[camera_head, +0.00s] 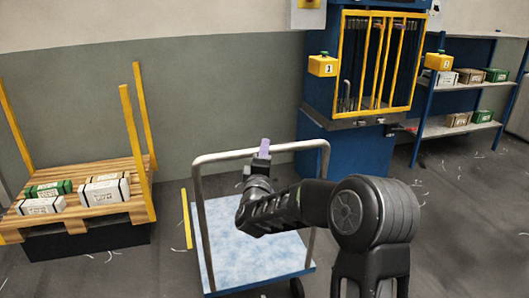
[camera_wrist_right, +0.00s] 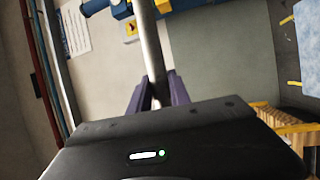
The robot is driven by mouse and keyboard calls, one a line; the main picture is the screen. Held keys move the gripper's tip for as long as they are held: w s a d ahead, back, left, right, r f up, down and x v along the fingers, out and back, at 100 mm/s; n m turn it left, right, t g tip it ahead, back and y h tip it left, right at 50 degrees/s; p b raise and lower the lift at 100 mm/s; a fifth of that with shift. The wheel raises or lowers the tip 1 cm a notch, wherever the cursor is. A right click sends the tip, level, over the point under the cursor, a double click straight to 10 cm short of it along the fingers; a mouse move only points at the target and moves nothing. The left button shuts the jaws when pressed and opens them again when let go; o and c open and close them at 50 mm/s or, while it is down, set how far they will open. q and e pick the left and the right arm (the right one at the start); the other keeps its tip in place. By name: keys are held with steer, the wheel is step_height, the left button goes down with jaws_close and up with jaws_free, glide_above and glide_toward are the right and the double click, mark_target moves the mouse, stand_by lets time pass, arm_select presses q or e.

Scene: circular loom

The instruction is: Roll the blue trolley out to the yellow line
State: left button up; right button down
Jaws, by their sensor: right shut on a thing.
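My right gripper (camera_head: 264,150) is at the top bar of the handle. In the right wrist view, the fingers (camera_wrist_right: 158,95) are closed around the grey handle tube (camera_wrist_right: 151,50). The yellow line (camera_head: 187,218) is on the floor just left of the trolley, apart from its deck. My left gripper is not in view.
A wooden pallet (camera_head: 120,212) with yellow posts and several boxes stands at the left. A blue machine (camera_head: 345,150) with a yellow barred gate stands behind the trolley. A blue shelf (camera_head: 455,132) with boxes is at the back right. Floor scraps lie around.

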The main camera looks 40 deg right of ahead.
stand_by(0.3)
steer(key=shift+w+d+r, duration=0.1)
steer(key=shift+w, duration=0.25)
steer(key=shift+w+d, duration=0.25)
steer(key=shift+w, duration=0.4)
steer(key=c, duration=1.2)
jaws_free()
steer(key=shift+s, duration=0.1)
steer(key=v, duration=0.7)
steer(key=shift+s+a+f, duration=0.25)
steer(key=shift+a, duration=0.05)
